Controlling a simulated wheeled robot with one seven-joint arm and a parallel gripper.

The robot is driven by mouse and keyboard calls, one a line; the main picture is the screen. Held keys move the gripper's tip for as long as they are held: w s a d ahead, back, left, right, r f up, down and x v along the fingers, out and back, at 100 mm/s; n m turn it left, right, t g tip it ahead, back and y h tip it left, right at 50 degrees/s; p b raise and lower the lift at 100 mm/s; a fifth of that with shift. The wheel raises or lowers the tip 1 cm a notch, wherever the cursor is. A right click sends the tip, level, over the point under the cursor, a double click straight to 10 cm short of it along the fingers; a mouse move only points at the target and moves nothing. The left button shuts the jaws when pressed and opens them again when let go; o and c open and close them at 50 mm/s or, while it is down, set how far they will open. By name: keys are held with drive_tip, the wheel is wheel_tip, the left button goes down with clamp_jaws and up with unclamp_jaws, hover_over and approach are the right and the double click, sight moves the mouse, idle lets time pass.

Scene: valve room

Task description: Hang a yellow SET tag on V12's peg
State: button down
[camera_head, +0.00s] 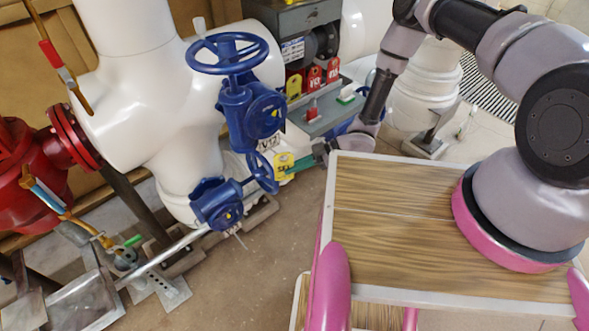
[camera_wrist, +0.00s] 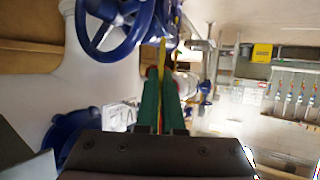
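My gripper (camera_head: 297,166) is at the blue valves in the head view, its green fingers pointing left. It is shut on a yellow tag (camera_head: 284,160), beside the small blue handwheel (camera_head: 262,173). In the wrist view the tag (camera_wrist: 161,72) shows nearly edge-on between the green fingers (camera_wrist: 162,105). A white V12 label (camera_head: 268,142) sits just above the tag, under the larger blue valve (camera_head: 252,115). The label also shows, blurred, in the wrist view (camera_wrist: 119,115). I cannot make out V12's peg or whether the tag touches it.
A grey stand holds another yellow tag (camera_head: 293,86) and red tags (camera_head: 314,78) behind the valves. A large blue handwheel (camera_head: 228,53) stands above. White pipework (camera_head: 150,110) is behind, and a red flanged pipe (camera_head: 40,160) is left. Floor (camera_head: 265,240) in front is clear.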

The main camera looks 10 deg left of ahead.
drive_tip(key=shift+w+a, duration=0.15)
drive_tip(key=shift+a, duration=0.05)
idle(0.5)
drive_tip(key=shift+w+a, duration=0.5)
drive_tip(key=shift+a, duration=0.1)
drive_tip(key=shift+w+a+f, duration=0.35)
drive_tip(key=shift+f, duration=0.25)
idle(1.2)
drive_tip(key=c, duration=1)
unclamp_jaws()
drive_tip(key=shift+o, duration=0.2)
drive_tip(key=shift+d, duration=0.1)
